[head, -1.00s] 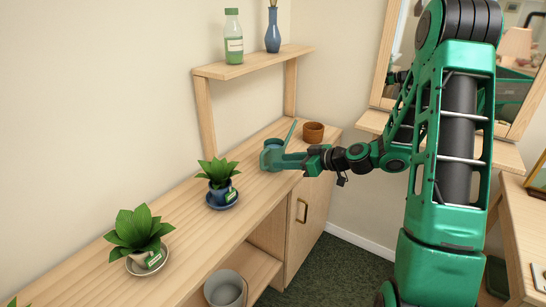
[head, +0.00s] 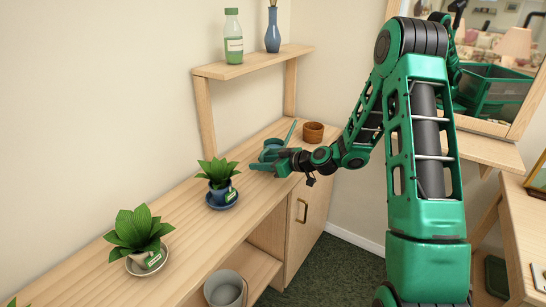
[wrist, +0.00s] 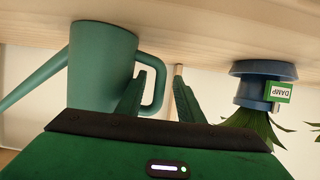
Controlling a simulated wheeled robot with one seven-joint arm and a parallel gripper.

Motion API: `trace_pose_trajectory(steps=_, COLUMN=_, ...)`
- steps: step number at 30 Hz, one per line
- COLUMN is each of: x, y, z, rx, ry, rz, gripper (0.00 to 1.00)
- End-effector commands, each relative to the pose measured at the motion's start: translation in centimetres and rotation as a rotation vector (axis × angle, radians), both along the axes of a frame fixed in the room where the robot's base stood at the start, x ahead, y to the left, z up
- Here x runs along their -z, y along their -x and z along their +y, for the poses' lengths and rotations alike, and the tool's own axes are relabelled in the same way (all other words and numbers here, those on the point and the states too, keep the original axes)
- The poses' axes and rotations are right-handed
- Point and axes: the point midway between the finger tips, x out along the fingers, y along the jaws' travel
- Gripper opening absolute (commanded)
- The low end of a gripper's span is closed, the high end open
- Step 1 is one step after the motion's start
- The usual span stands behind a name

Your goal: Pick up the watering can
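The teal watering can (head: 270,153) stands on the wooden counter, with its thin spout angled up to the right; my gripper partly hides it in the head view. In the wrist view, which is upside down, the can (wrist: 100,65) is at the left, with its handle (wrist: 160,85) toward the fingers. My gripper (head: 262,162) is beside the can on its near side. In the wrist view my gripper (wrist: 158,95) has its two fingers apart, with the handle showing in the gap between them. I cannot tell whether the fingers touch the handle.
A plant in a blue pot (head: 220,190) with a "DAMP" tag stands close to my gripper. Another plant (head: 138,235) is further left. A brown pot (head: 313,132) stands behind. A raised shelf (head: 255,62) holds a bottle and a vase. A grey bucket (head: 225,290) sits below.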

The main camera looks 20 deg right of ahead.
Motion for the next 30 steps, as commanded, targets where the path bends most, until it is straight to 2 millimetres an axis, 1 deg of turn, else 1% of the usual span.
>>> trace_pose_trajectory(steps=5, x=-0.01, y=-0.01, z=-0.02, rx=0.000, ry=0.000, rz=0.000, gripper=0.34)
trace_pose_trajectory(steps=6, x=-0.01, y=-0.01, z=-0.02, rx=0.000, ry=0.000, rz=0.000, gripper=0.24)
trace_pose_trajectory(steps=8, x=-0.02, y=0.00, z=-0.02, rx=0.000, ry=0.000, rz=0.000, gripper=0.10)
trace_pose_trajectory(steps=9, x=-0.02, y=0.00, z=-0.02, rx=0.000, ry=0.000, rz=0.000, gripper=0.01)
trace_pose_trajectory(steps=30, x=-0.03, y=0.02, z=-0.03, rx=0.000, ry=0.001, rz=-0.001, gripper=0.00)
